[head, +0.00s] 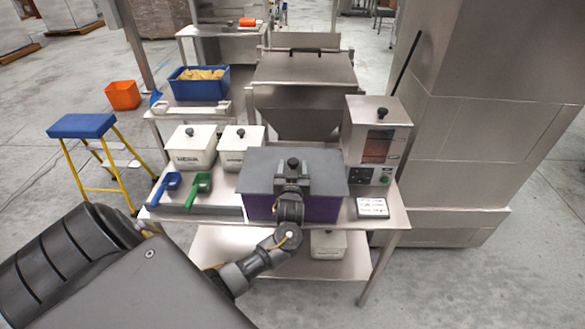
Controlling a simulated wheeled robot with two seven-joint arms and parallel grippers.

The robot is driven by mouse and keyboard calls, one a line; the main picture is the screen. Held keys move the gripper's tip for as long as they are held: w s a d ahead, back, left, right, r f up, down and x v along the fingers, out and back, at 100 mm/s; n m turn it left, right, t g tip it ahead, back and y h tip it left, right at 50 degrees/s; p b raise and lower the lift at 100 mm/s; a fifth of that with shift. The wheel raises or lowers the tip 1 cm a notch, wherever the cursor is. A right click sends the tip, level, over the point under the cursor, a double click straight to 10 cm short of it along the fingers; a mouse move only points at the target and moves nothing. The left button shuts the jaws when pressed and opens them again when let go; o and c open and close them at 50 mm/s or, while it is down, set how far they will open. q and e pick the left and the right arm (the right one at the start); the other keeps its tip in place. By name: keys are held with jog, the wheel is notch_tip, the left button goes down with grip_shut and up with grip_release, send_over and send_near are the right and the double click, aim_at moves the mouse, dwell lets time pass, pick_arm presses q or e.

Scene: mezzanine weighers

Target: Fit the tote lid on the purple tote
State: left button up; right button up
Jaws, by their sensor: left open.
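The purple tote (325,208) stands on the metal bench; its front wall shows below the lid. The grey tote lid (261,170) lies flat over the tote's top and covers its opening. I cannot tell whether its rim is fully seated. A black knob (293,163) stands up at the middle of the lid. My left gripper (292,178) is open over the front half of the lid, right by the knob. It hides part of the lid and of the tote's front. I cannot tell whether the fingers touch the knob. My right gripper is out of view.
Left of the tote are a blue scoop (167,188), a green scoop (200,190) and two white lidded bins (192,155) (237,158). A weigher (374,135) and small display (372,208) stand to the right. A hopper (303,85) is behind. A blue-topped step stool (82,126) stands left.

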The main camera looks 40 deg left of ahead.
pick_arm(q)
jog(key=shift+r, duration=0.25)
jog(key=b+v, duration=0.2)
jog(key=v, duration=1)
jog(key=shift+f, duration=0.1)
